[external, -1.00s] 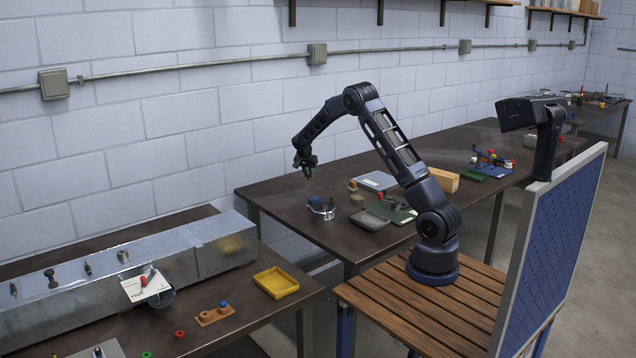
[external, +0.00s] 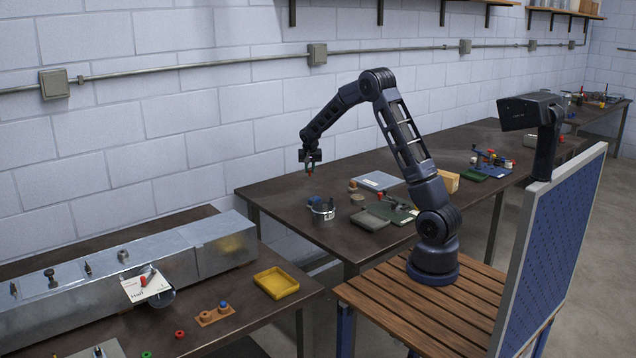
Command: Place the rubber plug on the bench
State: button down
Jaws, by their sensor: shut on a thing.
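My gripper (external: 310,169) hangs pointing down above the left part of the dark bench (external: 290,185), clear of its top. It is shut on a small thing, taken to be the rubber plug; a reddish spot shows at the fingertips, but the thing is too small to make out.
To the right on the bench are a grey tray (external: 370,220), a green mat (external: 402,212), a pale flat plate (external: 376,181) and a wooden block (external: 448,181). A nearer table holds a long metal duct (external: 180,262) and a yellow tray (external: 276,282). Bare bench shows left of the cup.

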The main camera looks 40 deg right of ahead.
jog(key=s+a+f+n, duration=0.1)
jog(key=s, duration=0.1)
jog(key=s+a+f+n, duration=0.1)
jog(key=s, duration=0.1)
jog(key=s+a+f+n+y, duration=0.1)
jog(key=s, duration=0.1)
jog(key=shift+a+f+t, duration=0.2)
jog(key=shift+f+t, duration=0.15)
jog(key=shift+t, duration=0.05)
jog(key=w+d+r+m+g+h, duration=0.1)
jog(key=w+d+r+m, duration=0.2)
jog(key=w+r+m, duration=0.1)
jog(key=w+d+r+m+h, duration=0.1)
jog(key=w+d+r+m, duration=0.2)
jog(key=w+r, duration=0.3)
jog(key=shift+w+d+m+g+h, duration=0.35)
jog(key=shift+w+d, duration=0.3)
jog(key=shift+w, duration=0.45)
jog(key=shift+f, duration=0.1)
notch_tip(320, 180, down, 20)
jog(key=shift+r, duration=0.25)
jog(key=shift+f, duration=0.15)
jog(key=c, duration=1.3)
grip_release()
